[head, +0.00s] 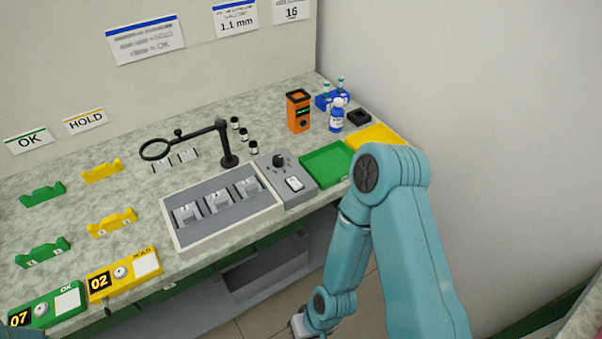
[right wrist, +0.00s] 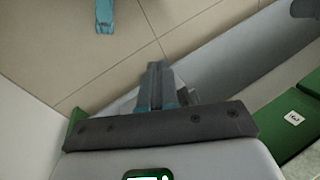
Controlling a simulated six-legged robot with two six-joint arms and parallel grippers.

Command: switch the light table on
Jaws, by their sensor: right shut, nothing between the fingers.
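The light table (head: 168,222) is a grey panel in a pale frame on the bench, and its surface looks grey and unlit. Several small metal pieces in holders sit on it. At its right end is a grey control box (head: 271,170) with a black knob (head: 279,160) and a white rocker switch (head: 294,184). My right gripper (head: 299,326) is low in front of the bench, below and apart from the control box, partly cut off by the picture's edge. In the right wrist view its fingers (right wrist: 155,85) are shut and empty. My left gripper is not in view.
A magnifier on a black stand (head: 222,145) stands behind the light table. A green tray (head: 327,164) and yellow tray (head: 376,136) lie to the right, with an orange device (head: 298,111) and blue bottle (head: 336,119) behind. Green and yellow holders are at left.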

